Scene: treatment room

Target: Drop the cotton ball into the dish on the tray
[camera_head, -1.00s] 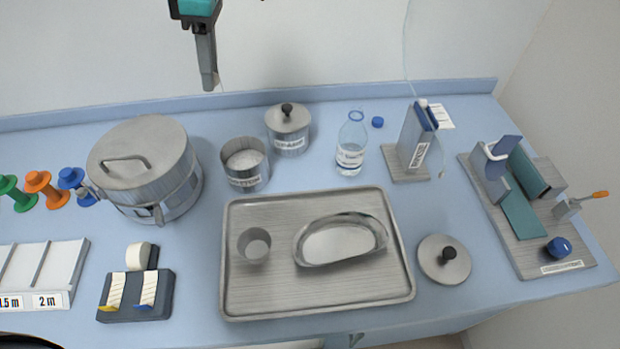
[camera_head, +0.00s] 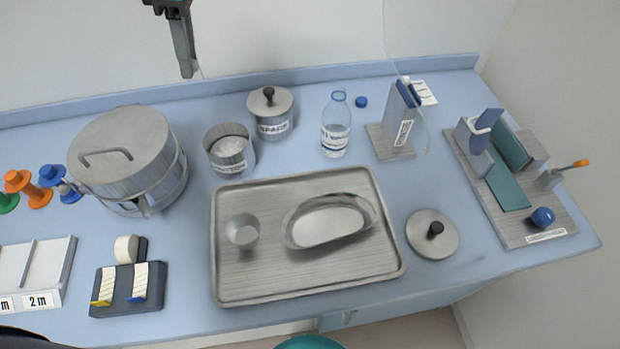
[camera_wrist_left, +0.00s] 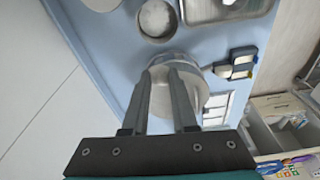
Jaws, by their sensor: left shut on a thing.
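A steel tray (camera_head: 300,287) lies mid-counter. On it are an oval steel dish (camera_head: 328,227) at the right and a small round cup (camera_head: 242,232) at the left; both look empty. My left gripper (camera_head: 188,74) is raised high at the back, above the counter and away from the tray. My right gripper is not in view.
A large lidded pot (camera_head: 130,165) stands left of the canister, and a lidded canister (camera_head: 270,115) right of it. A bottle (camera_head: 336,127) stands behind the tray. A loose lid (camera_head: 432,233) lies right of the tray. A roll holder (camera_head: 126,290) is at front left.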

